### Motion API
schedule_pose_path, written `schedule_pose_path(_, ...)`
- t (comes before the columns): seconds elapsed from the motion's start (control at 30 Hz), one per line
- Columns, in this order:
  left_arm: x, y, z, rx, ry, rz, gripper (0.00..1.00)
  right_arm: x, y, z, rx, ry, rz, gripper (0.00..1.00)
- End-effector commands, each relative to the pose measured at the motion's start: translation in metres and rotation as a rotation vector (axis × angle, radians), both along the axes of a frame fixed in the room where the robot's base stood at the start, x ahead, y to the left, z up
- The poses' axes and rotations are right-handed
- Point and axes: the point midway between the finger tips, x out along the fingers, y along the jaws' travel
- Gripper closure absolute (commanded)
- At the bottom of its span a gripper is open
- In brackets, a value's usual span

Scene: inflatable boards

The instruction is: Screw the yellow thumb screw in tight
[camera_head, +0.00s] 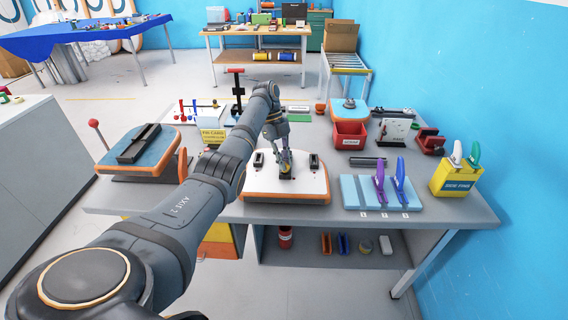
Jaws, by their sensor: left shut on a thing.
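My left gripper (285,162) points down at the middle of a white board with an orange edge (314,186) on the workbench. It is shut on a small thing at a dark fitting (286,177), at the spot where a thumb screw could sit. The fingers cover most of that thing, and I cannot make out its yellow colour or how deep it sits. Two black fittings, one on the left (258,159) and one on the right (314,162), flank the gripper on the board. My right gripper is not in view.
On the grey workbench (458,210), a blue board with a black part (138,142) lies left. My left arm crosses the bench's left part.

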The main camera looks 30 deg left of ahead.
Motion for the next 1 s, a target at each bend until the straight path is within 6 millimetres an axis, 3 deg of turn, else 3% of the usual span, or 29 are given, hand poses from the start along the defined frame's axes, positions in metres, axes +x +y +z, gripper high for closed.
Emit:
schedule_pose_path(0.23,0.002,0.000,-0.001,-0.001,-0.002,-0.114,1.00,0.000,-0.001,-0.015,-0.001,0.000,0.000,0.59)
schedule_pose_path(0.6,0.001,0.000,0.001,0.000,-0.002,-0.162,1.00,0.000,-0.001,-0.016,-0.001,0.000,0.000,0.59)
schedule_pose_path(0.63,0.001,0.000,0.001,0.000,-0.002,-0.162,0.85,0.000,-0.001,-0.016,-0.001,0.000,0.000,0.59)
schedule_pose_path(0.8,0.001,0.000,0.001,0.000,-0.002,-0.162,0.62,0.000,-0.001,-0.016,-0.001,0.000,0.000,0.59)
schedule_pose_path(1.0,0.001,0.000,0.000,0.000,-0.001,-0.161,0.61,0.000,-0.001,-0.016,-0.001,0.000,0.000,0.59)
